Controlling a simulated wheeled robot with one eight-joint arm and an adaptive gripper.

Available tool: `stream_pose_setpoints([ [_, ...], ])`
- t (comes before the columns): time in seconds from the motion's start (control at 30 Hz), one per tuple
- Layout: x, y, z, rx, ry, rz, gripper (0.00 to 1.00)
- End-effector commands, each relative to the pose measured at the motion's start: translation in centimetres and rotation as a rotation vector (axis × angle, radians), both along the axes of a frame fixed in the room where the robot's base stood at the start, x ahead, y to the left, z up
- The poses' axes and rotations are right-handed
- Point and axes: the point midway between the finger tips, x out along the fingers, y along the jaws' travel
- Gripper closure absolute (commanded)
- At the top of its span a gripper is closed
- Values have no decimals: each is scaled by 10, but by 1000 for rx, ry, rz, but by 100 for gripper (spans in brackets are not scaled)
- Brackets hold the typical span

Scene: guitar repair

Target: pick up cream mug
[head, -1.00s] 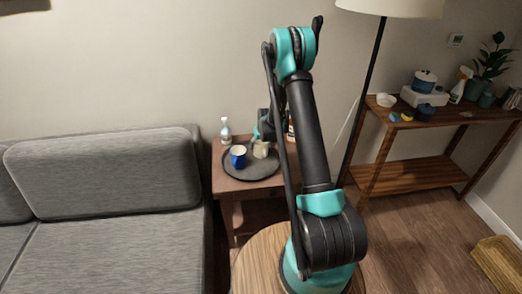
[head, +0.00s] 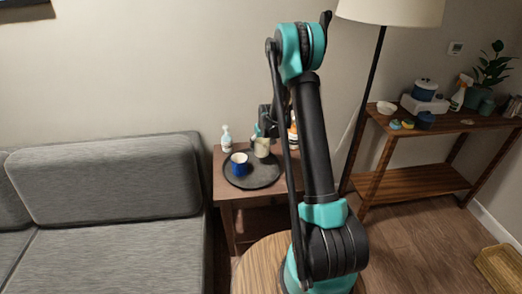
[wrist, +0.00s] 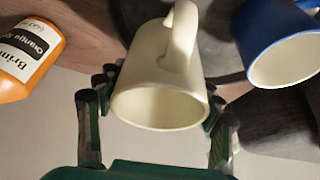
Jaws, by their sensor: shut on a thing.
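The cream mug (wrist: 160,85) is held between the fingers of my gripper (wrist: 160,98), which is shut on its sides. In the wrist view its open mouth faces the lower edge and its handle points up. In the head view the cream mug (head: 262,147) appears slightly above the back of the dark round tray (head: 265,181). My gripper (head: 259,139) is partly hidden there behind the mug and my arm.
A blue mug (head: 239,168) with a pale inside stands on the tray, close left of the cream mug. A grey sofa (head: 110,180) is at left.

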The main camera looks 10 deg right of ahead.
Motion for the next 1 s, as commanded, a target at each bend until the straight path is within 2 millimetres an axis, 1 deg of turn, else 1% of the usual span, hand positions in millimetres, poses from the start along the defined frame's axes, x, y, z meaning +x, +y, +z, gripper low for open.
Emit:
stream_pose_setpoints([
  [0.1,0,0,16,0,0,0,81],
  [0.6,0,0,80,0,0,0,81],
  [0.8,0,0,102,0,0,0,81],
  [1.0,0,0,119,0,0,0,81],
])
